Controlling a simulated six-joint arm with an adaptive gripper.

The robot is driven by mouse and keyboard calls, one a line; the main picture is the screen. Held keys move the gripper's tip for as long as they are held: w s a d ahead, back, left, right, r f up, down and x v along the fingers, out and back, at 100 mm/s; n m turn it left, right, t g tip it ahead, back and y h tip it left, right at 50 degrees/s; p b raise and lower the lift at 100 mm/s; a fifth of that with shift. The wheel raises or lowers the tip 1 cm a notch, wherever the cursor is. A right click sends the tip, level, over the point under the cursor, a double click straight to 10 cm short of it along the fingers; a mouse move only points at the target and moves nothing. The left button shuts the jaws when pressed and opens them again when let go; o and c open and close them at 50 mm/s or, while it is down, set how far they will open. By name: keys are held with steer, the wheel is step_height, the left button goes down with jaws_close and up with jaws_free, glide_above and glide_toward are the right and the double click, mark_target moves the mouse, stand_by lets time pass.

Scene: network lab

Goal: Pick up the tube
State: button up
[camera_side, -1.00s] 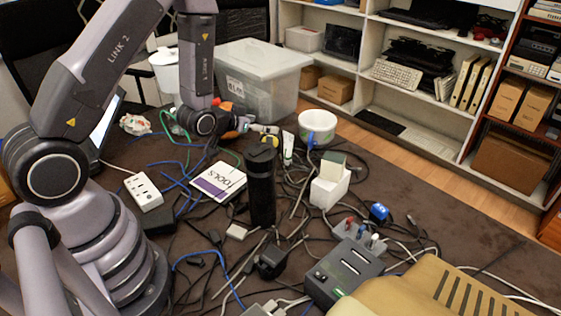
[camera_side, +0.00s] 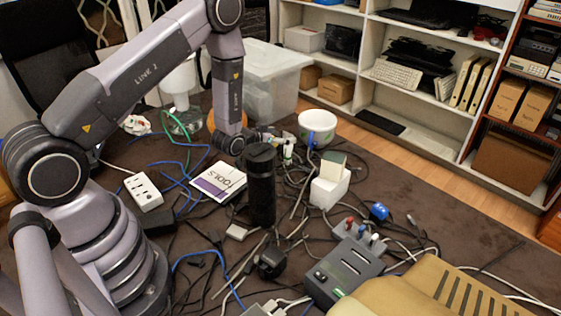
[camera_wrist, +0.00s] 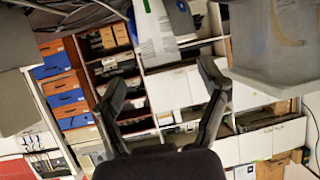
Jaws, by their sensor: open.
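The tube, small and white with green on it, stands among cables on the dark table, behind and right of the black bottle (camera_side: 262,190). In the side view the tube (camera_side: 288,152) is small and partly crowded by my gripper. In the wrist view a white shape with a green stripe, apparently the tube (camera_wrist: 158,35), shows at the top, beyond my gripper (camera_wrist: 163,80). My fingers are spread apart with nothing between them. In the side view the gripper's end is partly hidden behind the bottle's top, so its exact gap to the tube is unclear.
A white bowl (camera_side: 317,127) stands right of the tube, with a white box (camera_side: 329,187) in front of it. A clear plastic bin (camera_side: 270,80) is behind. A book (camera_side: 218,181) lies left of the bottle. Tangled cables cover much of the table.

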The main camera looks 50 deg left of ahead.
mark_target(288, 133)
steer(key=shift+x, duration=1.95)
steer(key=shift+a, duration=0.1)
steer(key=c, duration=1.1)
steer(key=shift+c, duration=0.2)
steer(key=shift+r, duration=0.15)
